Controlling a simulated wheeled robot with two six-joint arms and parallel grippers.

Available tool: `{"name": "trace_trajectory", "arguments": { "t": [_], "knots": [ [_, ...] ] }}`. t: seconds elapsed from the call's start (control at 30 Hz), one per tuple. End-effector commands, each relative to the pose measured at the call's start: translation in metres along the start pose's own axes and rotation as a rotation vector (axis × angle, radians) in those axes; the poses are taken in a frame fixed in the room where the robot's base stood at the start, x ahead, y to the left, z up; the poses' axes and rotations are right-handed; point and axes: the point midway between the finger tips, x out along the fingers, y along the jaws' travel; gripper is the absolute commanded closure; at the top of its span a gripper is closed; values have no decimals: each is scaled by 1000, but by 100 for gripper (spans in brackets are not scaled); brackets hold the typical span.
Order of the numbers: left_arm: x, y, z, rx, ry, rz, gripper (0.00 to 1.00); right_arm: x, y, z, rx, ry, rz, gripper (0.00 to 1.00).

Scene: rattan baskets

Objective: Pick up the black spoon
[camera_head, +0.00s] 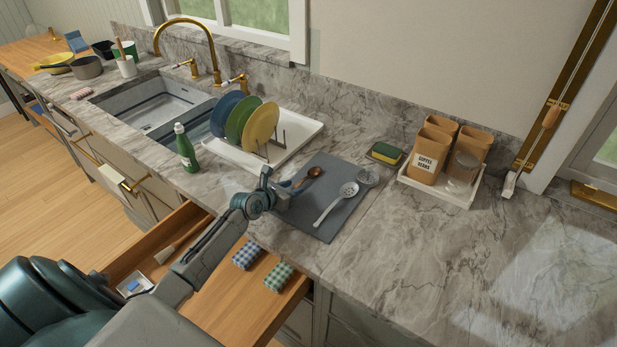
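A dark grey mat (318,219) lies on the marble counter with several utensils on it. A spoon with a dark reddish-brown bowl (315,172) lies near its upper edge; its handle runs down-left toward my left gripper (287,187). No spoon here reads as clearly black. A light grey slotted spoon (347,191) lies to the right, and a darker grey round-headed utensil (368,177) beside it. My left gripper is low over the mat's left edge, at the brown spoon's handle end. Its fingers are small and partly hidden, so I cannot tell whether they touch or grip it.
A white dish rack (290,150) with several plates and a green bottle (186,148) stand left of the mat. A sponge (386,153) and a tray (440,190) of canisters are right. An open drawer (215,300) with folded cloths is below. The right counter is clear.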

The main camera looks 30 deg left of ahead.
Motion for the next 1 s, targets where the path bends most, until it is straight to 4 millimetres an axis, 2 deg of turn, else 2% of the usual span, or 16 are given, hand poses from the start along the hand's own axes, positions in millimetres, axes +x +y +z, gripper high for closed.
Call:
{"name": "trace_trajectory", "arguments": {
  "t": [0.13,0.4,0.6,0.87,1.0],
  "knots": [
    [15,-1,0,-2,-1,0,65,0,-9,1,4,-1,-10,64],
    [17,-1,0,1,0,0,65,0,-2,9,0,-12,-2,64],
    [17,0,0,1,0,0,100,0,1,12,-1,-16,1,64],
    [16,0,0,1,0,0,100,0,3,11,-2,-14,3,64],
    [13,0,9,3,-2,0,100,-1,3,10,-2,-14,3,64]
  ]
}}
